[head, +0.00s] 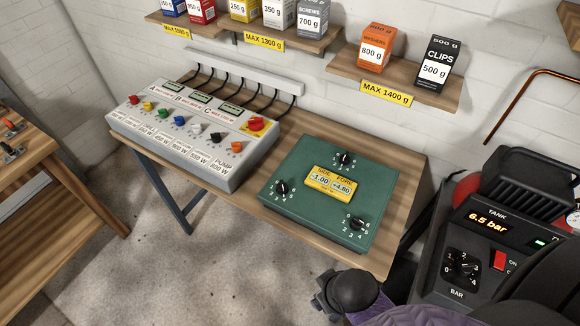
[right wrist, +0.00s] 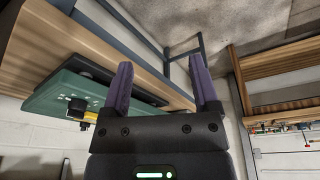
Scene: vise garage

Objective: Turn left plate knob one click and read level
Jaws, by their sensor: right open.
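The green levelling plate (head: 300,212) lies on the wooden bench and carries three black knobs. The left knob (head: 282,187) sits near its left edge; its exact pointer setting is too small to read. The top knob (head: 345,158) and right knob (head: 357,223) are clear of any gripper. The yellow level display (head: 330,184) reads SIDE -1.00 and FORE +4.80. My right gripper (right wrist: 163,82) is open and empty in the right wrist view, apart from the plate (right wrist: 62,92), which shows edge-on at left. My left gripper is not in view.
A grey switch panel (head: 200,135) with coloured knobs stands left of the plate. A black compressor unit (head: 495,230) reading 6.5 bar is at right. Wall shelves (head: 400,85) with weight boxes hang above. Bare bench (head: 400,205) shows right of the plate.

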